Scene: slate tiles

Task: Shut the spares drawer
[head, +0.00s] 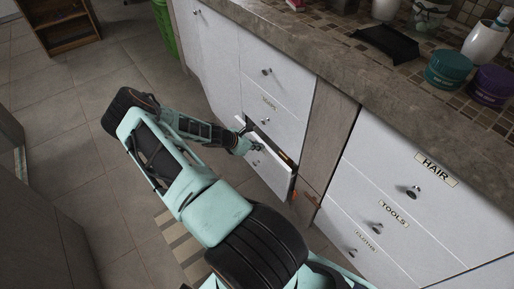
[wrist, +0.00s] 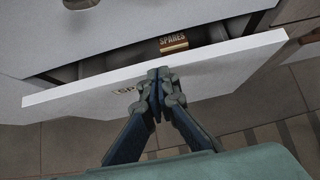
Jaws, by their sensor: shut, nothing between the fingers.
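The spares drawer (head: 272,174) is the low drawer standing partly open in the left cabinet in the head view. In the wrist view its white front (wrist: 225,68) crosses the picture, with a dark gap behind it. A label beginning "SP" (wrist: 124,91) on that front is partly hidden by my gripper (wrist: 159,76). My gripper is shut and empty, its fingertips at the upper part of the drawer front; I cannot tell whether they touch. My gripper also shows at the drawer in the head view (head: 255,147).
A small brown item marked "SPARES" (wrist: 173,42) shows inside the drawer. Closed drawers marked "HAIR" (head: 432,180) and "TOOLS" (head: 385,215) are to the right. The countertop (head: 330,70) overhangs above. Tiled floor (head: 75,150) is clear at left.

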